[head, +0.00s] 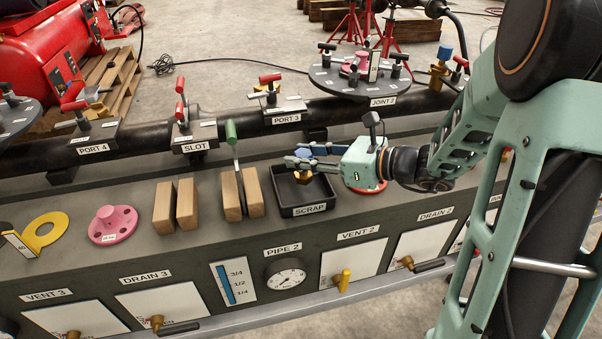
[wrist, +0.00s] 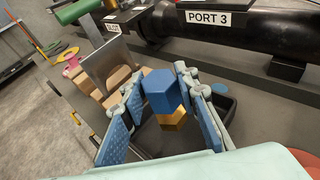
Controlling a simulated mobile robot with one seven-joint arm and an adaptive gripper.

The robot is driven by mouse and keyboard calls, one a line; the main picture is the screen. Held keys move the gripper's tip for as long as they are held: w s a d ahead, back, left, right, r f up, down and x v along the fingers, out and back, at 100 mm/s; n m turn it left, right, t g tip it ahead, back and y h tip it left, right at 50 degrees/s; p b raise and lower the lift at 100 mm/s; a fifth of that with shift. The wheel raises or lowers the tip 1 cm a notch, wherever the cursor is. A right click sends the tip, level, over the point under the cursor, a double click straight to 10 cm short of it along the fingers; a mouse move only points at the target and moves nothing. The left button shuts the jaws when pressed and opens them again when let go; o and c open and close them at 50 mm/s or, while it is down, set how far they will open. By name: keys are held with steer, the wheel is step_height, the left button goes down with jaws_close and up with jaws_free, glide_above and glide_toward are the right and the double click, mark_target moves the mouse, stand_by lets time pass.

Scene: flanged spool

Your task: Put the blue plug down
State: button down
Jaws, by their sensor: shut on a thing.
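The blue plug has a blue hexagonal head and a brass-coloured lower part. It shows in the wrist view (wrist: 160,92) between the finger ends, and in the head view (head: 304,178) its brass part hangs below the fingers. My gripper (head: 303,160), also in the wrist view (wrist: 160,85), is shut on the plug, over the black SCRAP tray (head: 309,211). The tray's dark rim also shows behind the fingers in the wrist view (wrist: 228,103). Whether the plug touches the tray floor I cannot tell.
Left of the tray stand wooden blocks (head: 253,191) with a green-handled plate (head: 233,150) between two of them. A pink flanged piece (head: 112,224) lies farther left. The black pipe (head: 340,108) runs behind. The bench right of the tray looks clear apart from a red ring.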

steer(key=shift+w+a+f, duration=0.15)
steer(key=shift+w+f, duration=0.15)
steer(key=shift+f, duration=0.15)
steer(key=shift+w+a+f+b, duration=0.15)
steer(key=shift+f+b, duration=0.65)
steer(key=shift+f, duration=0.85)
steer(key=shift+f, duration=0.15)
steer(key=c, duration=1.5)
jaws_free()
